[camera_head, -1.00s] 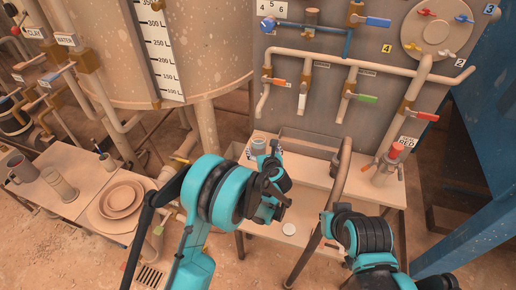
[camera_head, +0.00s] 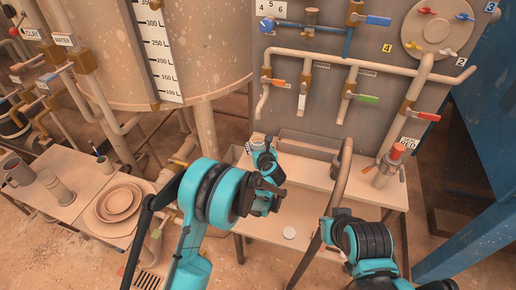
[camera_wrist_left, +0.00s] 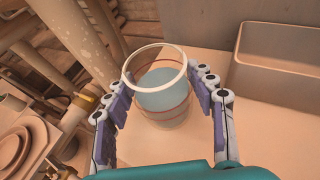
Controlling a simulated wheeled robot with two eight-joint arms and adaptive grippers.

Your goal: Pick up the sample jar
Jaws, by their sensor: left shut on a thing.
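The sample jar (camera_wrist_left: 163,102) is a clear round vessel with a pale rim, thin reddish bands and bluish-grey contents. In the left wrist view it is upright between the two fingers of my left gripper (camera_wrist_left: 164,90), which is shut on it. In the head view my left gripper (camera_head: 263,154) is at the left end of the bench, and the jar (camera_head: 257,142) shows only in part at its fingertips. I cannot tell whether the jar touches the bench. My right gripper (camera_head: 332,228) is at the lower right, and its fingers are not clear.
The pale bench (camera_head: 270,228) holds a small white disc (camera_head: 289,233). A rectangular trough (camera_wrist_left: 280,62) lies right of the jar. A panel with valves stands behind. Bowls (camera_head: 118,203) sit on the left table.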

